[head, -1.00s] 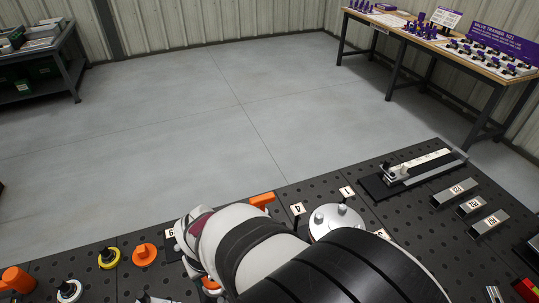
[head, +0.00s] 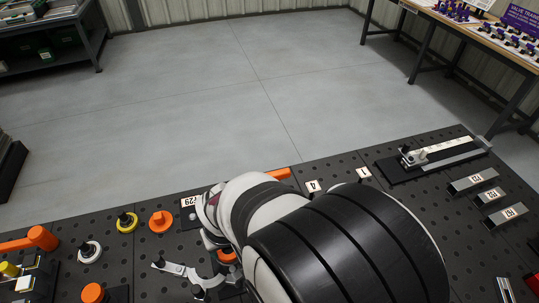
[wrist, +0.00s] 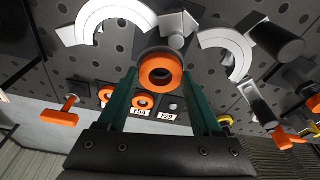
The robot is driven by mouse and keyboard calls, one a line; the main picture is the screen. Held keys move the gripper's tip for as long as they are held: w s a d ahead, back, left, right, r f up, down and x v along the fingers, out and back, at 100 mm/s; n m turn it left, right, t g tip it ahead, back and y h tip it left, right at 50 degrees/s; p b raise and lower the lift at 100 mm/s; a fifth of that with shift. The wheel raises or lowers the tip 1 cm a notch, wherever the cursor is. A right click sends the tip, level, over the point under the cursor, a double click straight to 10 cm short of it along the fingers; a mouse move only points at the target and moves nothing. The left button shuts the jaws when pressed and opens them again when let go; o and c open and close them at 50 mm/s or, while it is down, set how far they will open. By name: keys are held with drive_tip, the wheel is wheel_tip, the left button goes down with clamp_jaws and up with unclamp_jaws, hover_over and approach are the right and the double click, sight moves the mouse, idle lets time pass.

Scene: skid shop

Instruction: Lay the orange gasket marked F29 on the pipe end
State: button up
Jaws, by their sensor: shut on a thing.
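My gripper (wrist: 160,72) has its two green fingers shut on an orange ring gasket (wrist: 150,84), seen in the wrist view. The gasket shows only partly, low beside my arm, in the head view (head: 228,257). Its own marking cannot be read. A plate reading F29 (head: 190,202) stands on the bench by a bare light peg; the plate also shows in the wrist view (wrist: 167,116). I cannot make out the pipe end for certain; the gasket and my arm hide what lies behind them.
Two pale curved jaws (wrist: 100,20) (wrist: 222,42) lie open either side of the gasket. A silver arm with black knobs (head: 175,268) is close by. Orange (head: 161,222), yellow (head: 127,224) and white (head: 89,252) round pieces stand left. My arm covers the bench middle.

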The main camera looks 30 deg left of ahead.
drive_tip(key=shift+f, duration=0.3)
drive_tip(key=o, duration=1.4)
drive_tip(key=shift+r, duration=0.1)
drive_tip(key=shift+s+d+r, duration=0.1)
drive_tip(key=shift+r, duration=0.6)
drive_tip(key=shift+s+d+r, duration=0.1)
drive_tip(key=shift+r, duration=0.6)
wheel_tip(320, 180, up, 4)
